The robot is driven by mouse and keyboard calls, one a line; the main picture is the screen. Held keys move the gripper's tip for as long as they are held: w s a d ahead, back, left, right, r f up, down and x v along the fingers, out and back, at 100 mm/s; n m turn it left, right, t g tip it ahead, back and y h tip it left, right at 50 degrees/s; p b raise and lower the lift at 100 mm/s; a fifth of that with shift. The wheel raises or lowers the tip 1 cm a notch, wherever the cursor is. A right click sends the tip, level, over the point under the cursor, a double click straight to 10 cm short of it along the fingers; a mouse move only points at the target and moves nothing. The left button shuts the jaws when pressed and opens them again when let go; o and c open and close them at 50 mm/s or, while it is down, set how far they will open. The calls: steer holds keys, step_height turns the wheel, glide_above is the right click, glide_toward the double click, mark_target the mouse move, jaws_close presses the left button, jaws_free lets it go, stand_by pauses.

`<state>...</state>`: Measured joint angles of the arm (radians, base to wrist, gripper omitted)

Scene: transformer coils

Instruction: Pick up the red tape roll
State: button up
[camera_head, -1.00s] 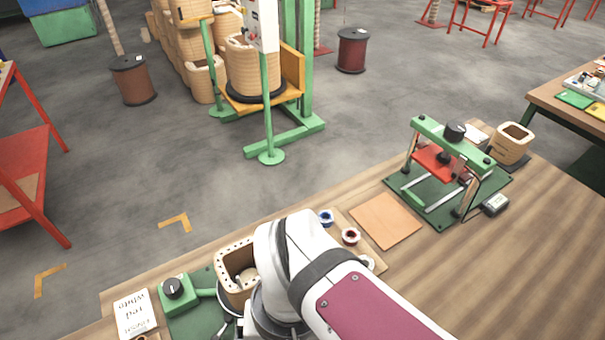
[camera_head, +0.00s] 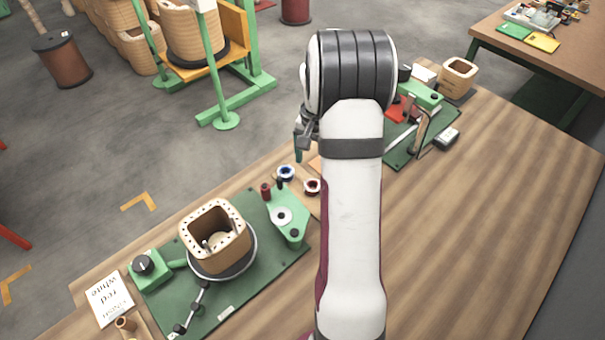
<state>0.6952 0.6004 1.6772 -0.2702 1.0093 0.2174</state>
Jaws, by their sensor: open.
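The red tape roll (camera_head: 312,186) is a small white-rimmed ring with a dark red centre. It lies flat on a light wooden board, just left of my white forearm. A blue tape roll (camera_head: 286,172) lies beside it, up and to the left. My gripper (camera_head: 299,156) hangs above and slightly left of the red roll, apart from it, with fingertips pointing down. It is open and I see nothing in it. The arm's wrist hides part of the gripper.
A square wooden coil form (camera_head: 215,236) stands on a round turntable on a green plate (camera_head: 281,263). A green bracket (camera_head: 288,216) with a dark red spool (camera_head: 266,191) stands near the rolls. A green press (camera_head: 420,97) is behind my arm. A printed card (camera_head: 109,298) lies lower left.

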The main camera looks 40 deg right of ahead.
step_height(320, 180, down, 9)
steer(key=shift+w+r, duration=0.1)
steer(key=shift+a, duration=0.1)
jaws_close()
steer(key=shift+r, duration=0.55)
step_height(320, 180, up, 3)
steer(key=s+d+r, duration=0.4)
steer(key=s+r, duration=0.3)
steer(key=s, duration=0.4)
